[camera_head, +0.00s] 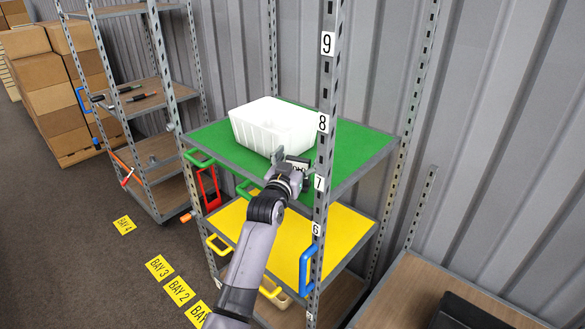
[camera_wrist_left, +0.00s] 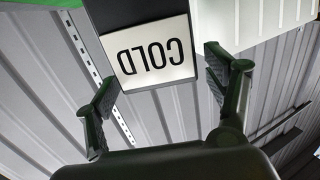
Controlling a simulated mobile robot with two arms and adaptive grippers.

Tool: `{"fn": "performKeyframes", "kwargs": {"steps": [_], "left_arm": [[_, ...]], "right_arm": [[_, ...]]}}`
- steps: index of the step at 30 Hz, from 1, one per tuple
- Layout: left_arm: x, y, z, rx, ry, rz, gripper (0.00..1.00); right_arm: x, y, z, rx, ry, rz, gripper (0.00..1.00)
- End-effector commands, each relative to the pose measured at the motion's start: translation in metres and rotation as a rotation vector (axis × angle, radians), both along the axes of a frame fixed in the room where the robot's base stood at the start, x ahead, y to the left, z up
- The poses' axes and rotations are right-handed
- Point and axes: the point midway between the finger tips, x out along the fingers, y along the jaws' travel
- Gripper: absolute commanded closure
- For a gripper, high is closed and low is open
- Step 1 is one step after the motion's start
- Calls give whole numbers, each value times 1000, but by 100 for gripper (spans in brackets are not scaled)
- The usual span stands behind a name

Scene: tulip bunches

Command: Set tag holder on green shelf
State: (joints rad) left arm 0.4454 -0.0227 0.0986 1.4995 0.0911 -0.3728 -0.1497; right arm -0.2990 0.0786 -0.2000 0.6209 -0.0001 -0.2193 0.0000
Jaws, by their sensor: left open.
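The tag holder (camera_head: 298,162), a dark holder with a white "COLD" card, is at the front part of the green shelf (camera_head: 352,150), just in front of the white bin. In the left wrist view the card (camera_wrist_left: 152,52) shows upside down. My left gripper (camera_head: 290,172) is at the holder, over the shelf's front edge. In the left wrist view its fingers (camera_wrist_left: 160,80) are spread on either side of the card, with gaps. The gripper partly hides the holder's base, so its contact with the shelf is hard to see. My right gripper is not in view.
The white bin (camera_head: 272,124) stands on the green shelf behind the holder. The post with number tags (camera_head: 322,122) rises close to the right of my gripper. A yellow shelf (camera_head: 285,235) is below. The green shelf's right part is clear.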

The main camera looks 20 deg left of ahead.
Motion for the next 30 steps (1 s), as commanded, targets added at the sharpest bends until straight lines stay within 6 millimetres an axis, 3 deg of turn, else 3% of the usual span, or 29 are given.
{"fn": "performKeyframes", "kwargs": {"steps": [18, 24, 30], "left_arm": [[-101, -5, -4, 0, 1, 0, 23], [-117, -6, -2, 0, 1, 0, 23], [-119, -6, -1, 0, 2, 0, 23]], "right_arm": [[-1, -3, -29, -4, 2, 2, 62], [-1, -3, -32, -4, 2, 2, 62], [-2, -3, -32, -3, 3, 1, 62]]}}
